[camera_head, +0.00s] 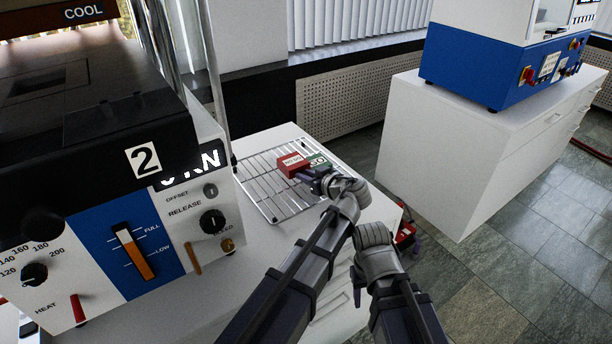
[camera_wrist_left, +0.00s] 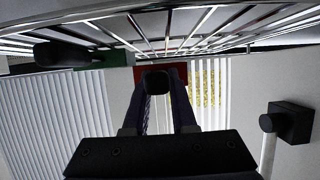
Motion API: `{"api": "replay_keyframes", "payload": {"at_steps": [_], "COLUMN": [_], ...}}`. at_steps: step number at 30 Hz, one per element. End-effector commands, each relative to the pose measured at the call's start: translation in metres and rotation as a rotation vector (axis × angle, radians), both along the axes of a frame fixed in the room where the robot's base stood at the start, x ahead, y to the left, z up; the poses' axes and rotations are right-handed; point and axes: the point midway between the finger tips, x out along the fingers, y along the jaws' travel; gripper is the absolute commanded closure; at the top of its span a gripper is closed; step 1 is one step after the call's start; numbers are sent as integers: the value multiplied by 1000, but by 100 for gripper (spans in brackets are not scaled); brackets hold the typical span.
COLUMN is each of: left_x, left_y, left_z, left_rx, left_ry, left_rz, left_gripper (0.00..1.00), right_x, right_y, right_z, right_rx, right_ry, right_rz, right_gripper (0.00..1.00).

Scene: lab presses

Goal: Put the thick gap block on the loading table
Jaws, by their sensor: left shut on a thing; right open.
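My left gripper (camera_head: 308,175) is shut on a red block (camera_head: 291,163) with a white label, over the wire rack. The red block also shows between the fingertips in the left wrist view (camera_wrist_left: 179,70). I cannot tell whether it touches the rack. A green block (camera_head: 319,160) with a pale label is close beside it, partly hidden by my gripper, and shows in the left wrist view (camera_wrist_left: 104,58). I cannot read which block is the thick one. My right gripper is open beside my left wrist, its fingers mostly hidden.
The wire rack (camera_head: 262,199) lies on a white table (camera_head: 288,132). A press (camera_head: 150,235) marked 2 stands close at the left. A white cabinet (camera_head: 470,150) with a blue and white machine (camera_head: 500,62) stands at the right, with open tiled floor between.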

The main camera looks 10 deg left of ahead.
Motion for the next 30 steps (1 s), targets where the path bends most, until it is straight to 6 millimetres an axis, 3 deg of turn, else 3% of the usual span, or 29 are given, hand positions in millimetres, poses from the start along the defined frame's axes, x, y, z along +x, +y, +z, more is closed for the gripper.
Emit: {"api": "replay_keyframes", "payload": {"at_steps": [1, 13, 30], "left_x": [0, 0, 0], "left_y": [0, 0, 0], "left_z": [15, 71, 76], "left_rx": [2, 1, 1], "left_ry": [-1, -1, -1], "left_rz": [0, 0, 0], "left_gripper": [100, 100, 100], "right_x": [0, 0, 0], "right_y": [0, 0, 0], "right_z": [14, 70, 75], "right_rx": [0, 0, 0], "right_ry": [0, 0, 0], "right_rz": [0, 0, 0], "right_gripper": [50, 50, 50]}}
